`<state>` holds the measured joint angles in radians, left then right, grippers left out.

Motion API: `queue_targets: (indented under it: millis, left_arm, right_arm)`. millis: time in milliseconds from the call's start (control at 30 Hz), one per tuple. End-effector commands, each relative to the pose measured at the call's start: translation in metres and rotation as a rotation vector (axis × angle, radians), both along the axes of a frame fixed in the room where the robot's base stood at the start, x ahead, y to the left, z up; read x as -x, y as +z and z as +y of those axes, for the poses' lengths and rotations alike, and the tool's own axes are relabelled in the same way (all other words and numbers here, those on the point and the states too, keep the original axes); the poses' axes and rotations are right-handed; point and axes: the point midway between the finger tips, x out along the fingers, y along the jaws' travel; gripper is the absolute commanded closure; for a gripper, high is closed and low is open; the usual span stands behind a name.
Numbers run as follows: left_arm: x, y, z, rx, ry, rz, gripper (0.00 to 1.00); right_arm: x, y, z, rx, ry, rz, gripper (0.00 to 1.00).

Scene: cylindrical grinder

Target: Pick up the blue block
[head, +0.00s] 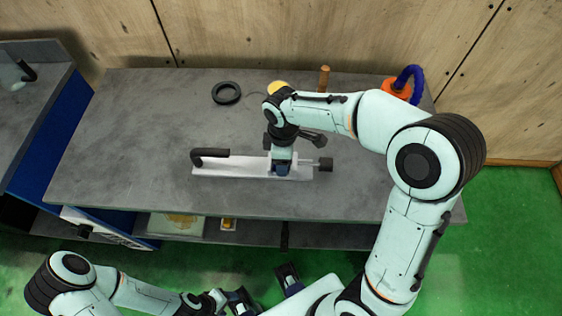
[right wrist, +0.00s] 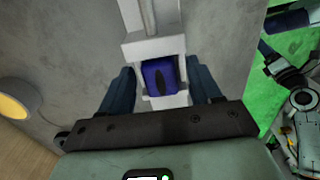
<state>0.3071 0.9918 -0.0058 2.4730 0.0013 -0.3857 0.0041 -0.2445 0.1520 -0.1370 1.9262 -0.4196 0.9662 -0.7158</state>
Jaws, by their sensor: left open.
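A blue block (right wrist: 158,77) with a dark oval mark sits in a white vise (right wrist: 153,47) in the right wrist view. In the head view the white vise (head: 225,171), with a black handle on the left, lies on the grey table, and the block is mostly hidden by my right gripper (head: 281,167). In the right wrist view my right gripper (right wrist: 162,90) is open, with one finger on each side of the block and gaps between. My left gripper (head: 265,290) is open and empty in front of the table, low in the head view.
On the grey table (head: 120,150) lie a black ring (head: 226,92), a yellow round object (head: 278,88), an upright wooden handle (head: 323,78) and an orange object with a blue hose (head: 397,88). The table's left part is clear. A wooden wall stands behind.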

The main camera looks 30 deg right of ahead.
Motion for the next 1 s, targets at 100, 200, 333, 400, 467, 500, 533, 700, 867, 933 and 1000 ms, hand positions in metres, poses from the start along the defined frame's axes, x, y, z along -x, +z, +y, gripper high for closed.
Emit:
queue_targets:
  millis: [100, 200, 333, 400, 467, 500, 533, 700, 867, 933, 1000]
  left_arm:
    - [0.0, 0.0, 0.0, 0.0, 0.0, 0.0, 0.38]
    - [0.0, 0.0, 0.0, 0.0, 0.0, 0.0, 0.38]
    - [0.0, 0.0, 0.0, 0.0, 0.0, 0.0, 0.38]
    - [0.0, 0.0, 0.0, 0.0, 0.0, 0.0, 0.38]
    - [0.0, 0.0, 0.0, 0.0, 0.0, 0.0, 0.38]
    - [0.0, 0.0, 0.0, 0.0, 0.0, 0.0, 0.38]
    - [0.0, 0.001, 0.0, 0.0, 0.0, 0.0, 0.38]
    - [-0.001, 0.004, 0.0, 0.0, 0.0, -0.001, 0.38]
    - [-0.003, 0.008, 0.0, 0.0, 0.0, -0.003, 0.38]
    - [-0.004, 0.011, 0.0, 0.0, -0.001, -0.005, 0.38]
    - [-0.005, 0.014, 0.0, 0.0, 0.0, -0.006, 0.38]
  right_arm:
    - [0.0, 0.0, 0.0, 0.0, 0.0, 0.0, 0.78]
    - [0.0, 0.0, 0.0, 0.0, 0.0, 0.0, 0.92]
    - [0.0, 0.001, 0.0, 0.0, 0.0, 0.0, 0.97]
    - [0.0, 0.001, 0.0, 0.0, 0.0, -0.001, 0.97]
    - [0.0, 0.002, 0.0, 0.0, 0.0, -0.001, 0.97]
    - [0.0, 0.003, 0.0, 0.0, 0.0, -0.001, 0.97]
    - [0.0, 0.005, 0.0, 0.0, 0.0, -0.001, 0.97]
    - [-0.001, 0.021, 0.0, 0.0, 0.001, -0.004, 0.97]
    - [-0.001, 0.05, 0.0, 0.0, 0.001, -0.005, 0.97]
    - [-0.001, 0.066, 0.0, -0.002, 0.001, -0.007, 0.97]
    - [-0.002, 0.083, 0.0, -0.002, 0.0, -0.007, 0.97]
